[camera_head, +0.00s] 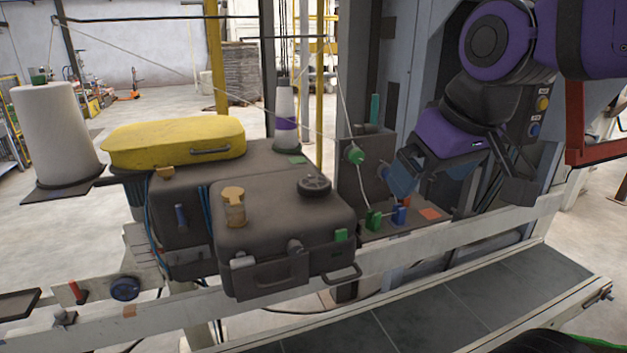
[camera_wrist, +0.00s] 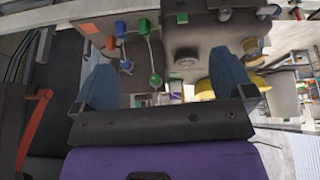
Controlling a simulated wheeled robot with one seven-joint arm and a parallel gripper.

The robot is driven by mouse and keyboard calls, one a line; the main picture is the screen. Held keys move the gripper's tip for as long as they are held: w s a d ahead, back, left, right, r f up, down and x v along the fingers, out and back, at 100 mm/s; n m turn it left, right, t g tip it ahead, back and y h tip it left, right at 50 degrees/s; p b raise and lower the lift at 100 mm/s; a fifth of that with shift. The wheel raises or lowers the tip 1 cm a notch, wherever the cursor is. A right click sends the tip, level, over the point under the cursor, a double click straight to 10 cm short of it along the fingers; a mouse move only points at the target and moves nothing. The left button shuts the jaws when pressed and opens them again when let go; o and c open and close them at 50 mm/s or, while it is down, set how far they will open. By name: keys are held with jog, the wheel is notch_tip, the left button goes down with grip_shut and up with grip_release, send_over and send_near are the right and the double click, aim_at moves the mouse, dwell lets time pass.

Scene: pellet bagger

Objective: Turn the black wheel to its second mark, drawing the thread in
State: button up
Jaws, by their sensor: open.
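The black wheel (camera_head: 314,185) lies on top of the dark grey front housing (camera_head: 270,215) in the head view. Its marks are too small to read. A thin pale thread (camera_head: 130,68) runs from the upper left down towards a green guide (camera_head: 354,155). A pale strand continues below that guide to a green block (camera_head: 374,219) beside a blue block (camera_head: 399,215). My gripper (camera_head: 458,185) is to the right of the wheel, apart from it, with its fingers spread and nothing between them. In the wrist view my gripper (camera_wrist: 165,75) shows both blue fingers wide apart.
A yellow cover (camera_head: 172,142) and a large white spool (camera_head: 57,130) stand to the left. A white and purple cone (camera_head: 285,115) stands behind the housing. A pale rail (camera_head: 400,255) crosses in front. A red frame (camera_head: 590,150) is at the right.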

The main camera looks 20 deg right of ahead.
jog(key=w+a+r+n+g, duration=0.25)
jog(key=w+n, duration=0.35)
jog(key=w, duration=0.7)
jog(key=n+g, duration=0.2)
jog(key=n, duration=0.4)
send_over(316, 182)
notch_tip(316, 182, down, 5)
notch_tip(316, 182, down, 10)
jog(key=shift+f, duration=0.15)
jog(key=c, duration=0.8)
jog(key=shift+o, duration=0.2)
